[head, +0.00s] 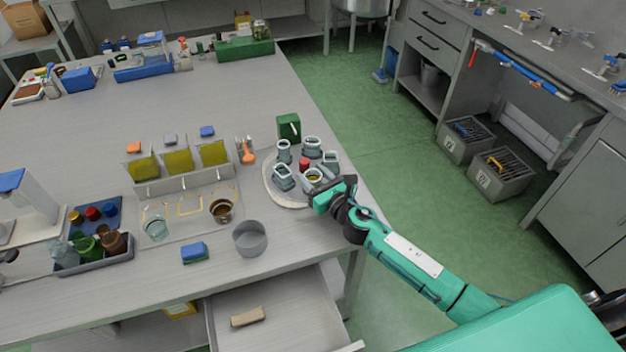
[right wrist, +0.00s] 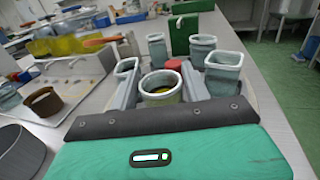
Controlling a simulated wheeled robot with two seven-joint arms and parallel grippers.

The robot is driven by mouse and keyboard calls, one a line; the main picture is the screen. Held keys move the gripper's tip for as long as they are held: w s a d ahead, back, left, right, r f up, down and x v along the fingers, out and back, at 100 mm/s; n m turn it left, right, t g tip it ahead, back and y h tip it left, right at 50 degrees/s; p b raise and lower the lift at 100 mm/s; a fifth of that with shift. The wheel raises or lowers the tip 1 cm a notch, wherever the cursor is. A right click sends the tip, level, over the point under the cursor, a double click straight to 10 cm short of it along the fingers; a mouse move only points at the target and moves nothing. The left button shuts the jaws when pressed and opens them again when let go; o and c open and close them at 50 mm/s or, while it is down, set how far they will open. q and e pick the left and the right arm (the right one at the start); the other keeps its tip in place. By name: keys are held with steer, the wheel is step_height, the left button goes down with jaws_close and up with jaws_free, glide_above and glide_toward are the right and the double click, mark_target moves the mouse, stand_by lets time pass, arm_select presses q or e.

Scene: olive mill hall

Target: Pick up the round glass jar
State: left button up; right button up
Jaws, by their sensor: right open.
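A round glass jar (head: 314,176) with something yellow inside stands upright on the near side of a round pale turntable (head: 284,199) by the table's right edge. In the right wrist view the round jar (right wrist: 160,90) has a circular rim and sits between the two fingers of my right gripper (right wrist: 160,77). In the head view my right gripper (head: 328,194) reaches in from the right, open, at the jar's near side. Contact between fingers and jar cannot be told. My left gripper is in neither view.
Other jars, some square-rimmed (head: 283,178) (right wrist: 223,72), crowd the turntable around a red-topped item (head: 304,164). A green box (head: 288,127) stands behind. A grey bowl (head: 249,239) is to the left, above an open drawer (head: 283,308). The table's centre back is clear.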

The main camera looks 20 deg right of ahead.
steer(key=shift+x, duration=0.9)
steer(key=c, duration=0.7)
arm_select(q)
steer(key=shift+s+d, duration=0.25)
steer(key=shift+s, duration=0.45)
arm_select(e)
steer(key=shift+r, duration=0.15)
